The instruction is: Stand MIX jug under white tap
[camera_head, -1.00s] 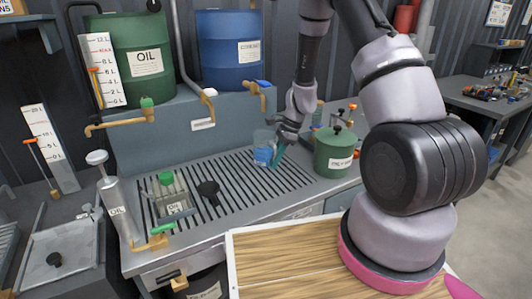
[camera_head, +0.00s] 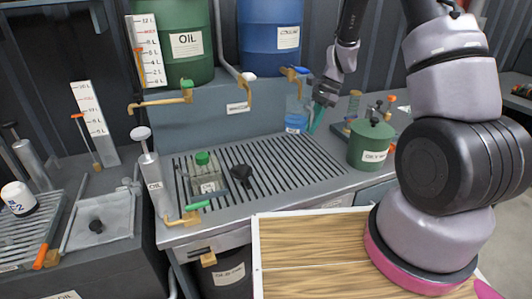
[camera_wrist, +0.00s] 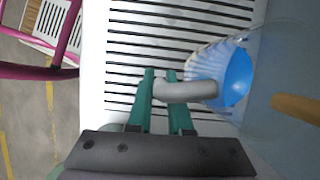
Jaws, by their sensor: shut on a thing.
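My gripper (camera_wrist: 160,82) is shut on the grey handle of a clear jug (camera_wrist: 212,62) holding blue liquid. The jug (camera_head: 295,115) also shows in the head view, close to the bluish-grey back panel and below the blue-handled tap. Any MIX lettering is not readable, and I cannot tell whether its base touches the drain grille. The tap with a pale knob (camera_head: 249,77), likely the white tap, is left of the jug, at the end of a grey pipe between the two drums. My gripper (camera_head: 317,116) is at the jug's right side.
The slotted drain grille (camera_head: 270,172) is clear below the pale-knobbed tap. A black funnel (camera_head: 241,174) and green-capped can (camera_head: 205,178) stand on its left part. A green pot (camera_head: 370,147) is to the right. The green-drum tap (camera_head: 160,102) juts out left.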

